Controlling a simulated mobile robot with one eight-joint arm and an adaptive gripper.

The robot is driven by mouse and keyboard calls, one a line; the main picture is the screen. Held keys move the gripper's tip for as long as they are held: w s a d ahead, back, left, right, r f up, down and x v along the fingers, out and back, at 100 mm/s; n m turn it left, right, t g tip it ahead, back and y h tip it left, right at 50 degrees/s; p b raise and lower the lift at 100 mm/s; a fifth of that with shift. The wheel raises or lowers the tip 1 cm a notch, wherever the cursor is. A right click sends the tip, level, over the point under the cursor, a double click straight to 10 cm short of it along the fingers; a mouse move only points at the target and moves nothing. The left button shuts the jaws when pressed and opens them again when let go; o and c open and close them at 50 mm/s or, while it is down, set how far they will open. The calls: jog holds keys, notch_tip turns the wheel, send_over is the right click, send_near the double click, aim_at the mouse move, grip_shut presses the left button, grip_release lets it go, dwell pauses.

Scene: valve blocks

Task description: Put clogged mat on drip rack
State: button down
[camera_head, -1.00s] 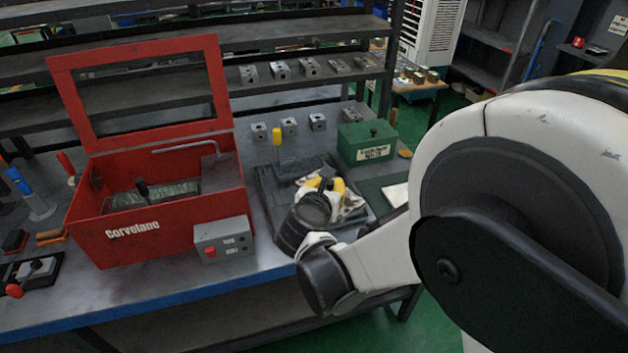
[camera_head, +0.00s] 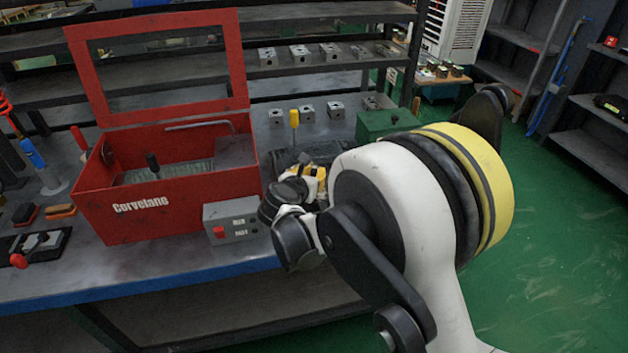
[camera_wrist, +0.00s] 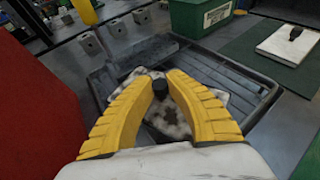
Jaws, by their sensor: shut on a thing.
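The clogged mat (camera_wrist: 172,122) is a whitish pad with brown-black stains and a black knob. In the wrist view, my gripper (camera_wrist: 160,86) has its yellow fingers shut on this knob. The mat hangs or rests over a dark ribbed tray (camera_wrist: 235,72), which looks like the drip rack; I cannot tell whether they touch. In the head view, my gripper (camera_head: 315,180) is beside the red box, in front of the tray (camera_head: 335,151). My arm hides much of the tray there, and the mat is not clear.
A red open-lidded box (camera_head: 180,200) with a grey control box (camera_head: 232,220) stands left of my gripper. A green box (camera_wrist: 200,15) stands behind the tray. A cleaner white pad (camera_wrist: 290,45) with a black knob lies on a green mat at right. Small metal blocks (camera_head: 307,112) line the back.

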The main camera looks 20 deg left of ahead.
jog(key=shift+f, duration=0.85)
jog(key=shift+r, duration=0.15)
jog(key=c, duration=1.5)
grip_release()
jog(key=shift+o, duration=0.2)
